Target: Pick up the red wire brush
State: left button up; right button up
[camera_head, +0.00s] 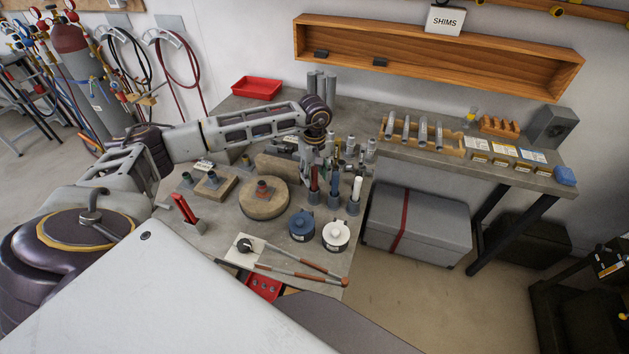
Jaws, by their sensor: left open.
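My left gripper (308,172) points down over the far right part of the grey bench, with its arm coming in from the left. It is open. Just right of its fingers, a slim red upright tool (314,179), likely the red wire brush, stands in a grey holder (313,196). The gripper looks very close to it; I cannot tell if they touch. The brush's bristles cannot be made out. Another red-handled tool (184,209) leans in a grey holder at the left of the bench. My right gripper is not in view.
A dark-topped upright tool (335,181) and a pale one (356,188) stand in holders beside the red one. A round wooden block (264,200), a blue spool (302,226) and a white spool (336,235) sit nearby.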

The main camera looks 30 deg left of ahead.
aim_at(315, 185)
pick_arm(q)
jog(key=shift+f, duration=1.1)
jog(key=shift+c, duration=0.2)
grip_shut()
